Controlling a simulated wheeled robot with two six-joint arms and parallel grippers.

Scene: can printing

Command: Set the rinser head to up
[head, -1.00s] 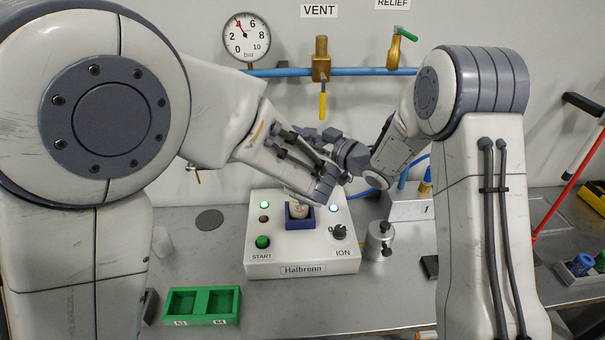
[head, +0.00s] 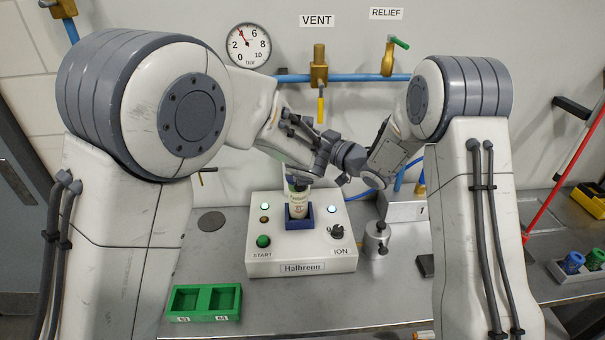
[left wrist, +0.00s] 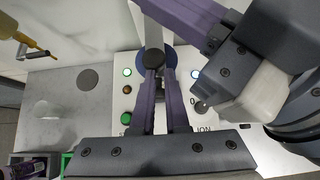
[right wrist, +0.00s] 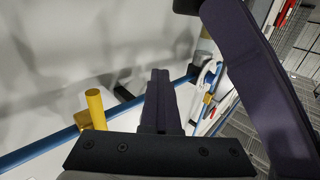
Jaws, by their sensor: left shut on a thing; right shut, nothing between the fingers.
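The white Halbronn machine (head: 262,248) stands on the bench. A labelled can (head: 298,208) stands upright in its blue nest (head: 290,224). The rinser head is mostly hidden behind my left gripper; in the left wrist view a grey bar (left wrist: 152,35) ends in a round black knob (left wrist: 153,56). My left gripper (left wrist: 153,75) is shut on that knob, above the can. My right gripper (right wrist: 159,80) is shut and empty, facing the wall near a yellow lever (right wrist: 95,108).
The two wrists are close together above the machine. A green two-well tray (head: 204,317) lies front left, a metal canister (head: 376,238) stands right of the machine. A blue pipe (head: 370,77) with valves and a gauge (head: 248,45) are on the wall. The bench between tray and machine is clear.

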